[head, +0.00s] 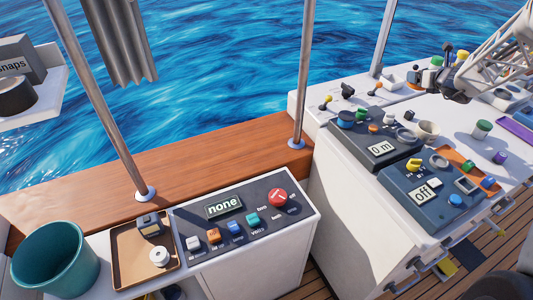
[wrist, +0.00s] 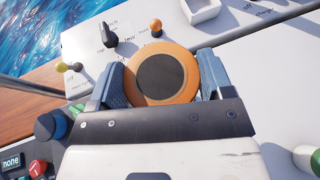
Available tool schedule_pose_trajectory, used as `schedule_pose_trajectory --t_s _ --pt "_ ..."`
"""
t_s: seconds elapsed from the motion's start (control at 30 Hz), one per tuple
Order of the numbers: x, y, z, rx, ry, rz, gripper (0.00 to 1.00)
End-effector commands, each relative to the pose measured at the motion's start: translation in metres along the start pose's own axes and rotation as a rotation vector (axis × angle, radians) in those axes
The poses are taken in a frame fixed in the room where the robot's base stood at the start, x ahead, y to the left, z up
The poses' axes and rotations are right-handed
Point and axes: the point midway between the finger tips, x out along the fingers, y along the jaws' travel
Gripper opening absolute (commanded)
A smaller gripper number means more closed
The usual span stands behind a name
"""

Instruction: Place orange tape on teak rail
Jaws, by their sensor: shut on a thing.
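The teak rail (head: 200,152) is a long reddish-brown plank along the water side in the head view. It runs behind the console with the "none" display, and a piece of it shows at the left of the wrist view (wrist: 25,118). The orange tape (wrist: 162,46) is a round orange ring with a dark middle. My gripper (wrist: 160,77) is shut on it, with one blue-grey finger at each side. In the head view my gripper (head: 452,88) is over the white counter at the right, well away from the rail. I cannot clearly make out the tape there.
Two metal posts (head: 302,75) rise from the rail, with bare wood between them. A teal bucket (head: 55,262) and a brown tray (head: 128,270) stand at the lower left. Consoles with knobs, a "0 m" panel (head: 372,135) and an "Off" panel (head: 415,215) fill the right.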

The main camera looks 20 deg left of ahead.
Motion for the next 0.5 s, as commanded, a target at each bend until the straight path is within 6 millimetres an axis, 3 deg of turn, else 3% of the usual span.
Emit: schedule_pose_trajectory --t_s 0.1,0.5 --pt "0.006 0.045 0.005 -0.023 -0.001 0.052 0.48" --pt "0.012 0.188 0.01 -0.095 0.0 0.222 0.48"
